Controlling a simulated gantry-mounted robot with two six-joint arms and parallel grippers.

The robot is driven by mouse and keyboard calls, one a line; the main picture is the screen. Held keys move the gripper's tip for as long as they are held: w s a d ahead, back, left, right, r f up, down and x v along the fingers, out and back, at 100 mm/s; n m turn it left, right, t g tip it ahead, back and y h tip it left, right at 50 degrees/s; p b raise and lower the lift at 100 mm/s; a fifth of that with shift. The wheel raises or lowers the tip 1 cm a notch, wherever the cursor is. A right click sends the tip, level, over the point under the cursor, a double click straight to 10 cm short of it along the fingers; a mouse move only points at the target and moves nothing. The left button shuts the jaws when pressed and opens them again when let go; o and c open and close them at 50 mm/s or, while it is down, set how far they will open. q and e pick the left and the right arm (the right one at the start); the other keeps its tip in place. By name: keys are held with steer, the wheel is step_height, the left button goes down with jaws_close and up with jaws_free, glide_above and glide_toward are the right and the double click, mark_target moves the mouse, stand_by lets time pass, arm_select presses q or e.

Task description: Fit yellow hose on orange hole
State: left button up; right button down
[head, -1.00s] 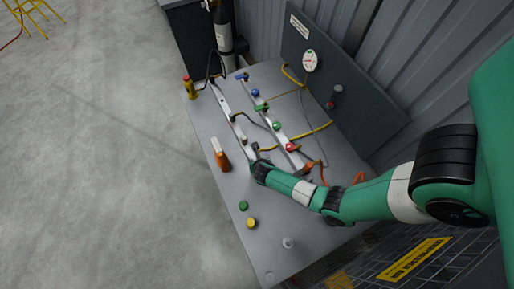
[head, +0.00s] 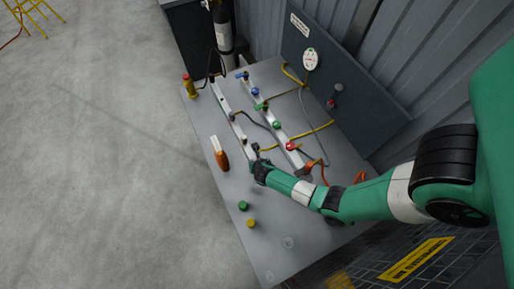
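The yellow hose (head: 318,130) runs across the grey table, over the back rail, towards my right gripper. Its near end is by the gripper, too small to make out. My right gripper (head: 257,149) is low at the near end of the front rail; I cannot tell whether its fingers are shut or hold the hose end. An orange fitting (head: 308,169) sits at the near end of the back rail, to the gripper's right. I cannot make out a hole in it. My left gripper is not in view.
The back rail carries blue, green and red valves (head: 290,146). An orange-brown-handled tool (head: 222,160) lies left of the gripper. Green (head: 243,206) and yellow (head: 251,223) caps sit near the front. A dark panel (head: 340,90) with a gauge stands behind.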

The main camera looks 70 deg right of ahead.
steer(key=shift+f, duration=0.3)
stand_by(0.5)
steer(key=shift+f+b, duration=0.1)
steer(key=shift+b, duration=0.2)
steer(key=shift+s+a+f+b, duration=0.2)
steer(key=shift+s+f+b, duration=0.3)
steer(key=shift+f, duration=0.25)
steer(key=shift+s+a+f+b, duration=0.2)
steer(key=shift+s+f+b, duration=0.25)
steer(key=shift+f, duration=0.3)
steer(key=c, duration=0.5)
jaws_free()
steer(key=r+p, duration=0.1)
steer(key=r, duration=0.1)
steer(key=w+r+p, duration=0.1)
steer(key=shift+r, duration=0.4)
steer(key=p+v, duration=0.3)
steer(key=v, duration=0.7)
steer(key=shift+a+r+p, duration=0.15)
steer(key=shift+r+p, duration=0.05)
steer(key=shift+p, duration=0.2)
